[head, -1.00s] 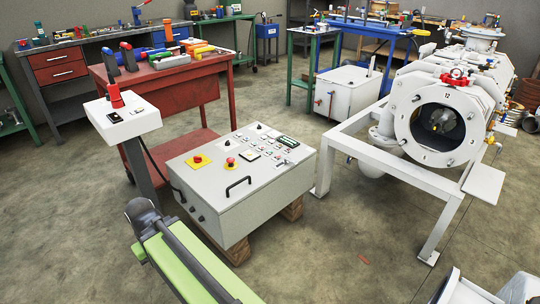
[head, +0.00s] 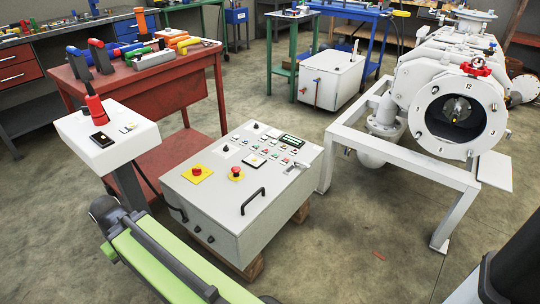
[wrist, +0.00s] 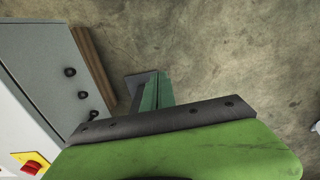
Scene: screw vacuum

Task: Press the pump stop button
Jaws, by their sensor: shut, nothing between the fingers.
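The grey control cabinet (head: 225,215) stands in the middle of the head view. Labels are too small to read, so I cannot tell which is pump stop. In the wrist view, my gripper (wrist: 150,90) is shut and empty, over floor beside the cabinet (wrist: 35,75). One red mushroom button (wrist: 32,168) shows at the lower left there. My gripper's fingers cannot be made out in the head view.
A white pedestal box (head: 107,135) stands left of the cabinet, before a red workbench (head: 165,92). A white vacuum machine (head: 425,75) on a white frame (head: 400,170) stands to the right. The cabinet rests on wooden blocks (head: 253,268). Concrete floor is clear between cabinet and frame.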

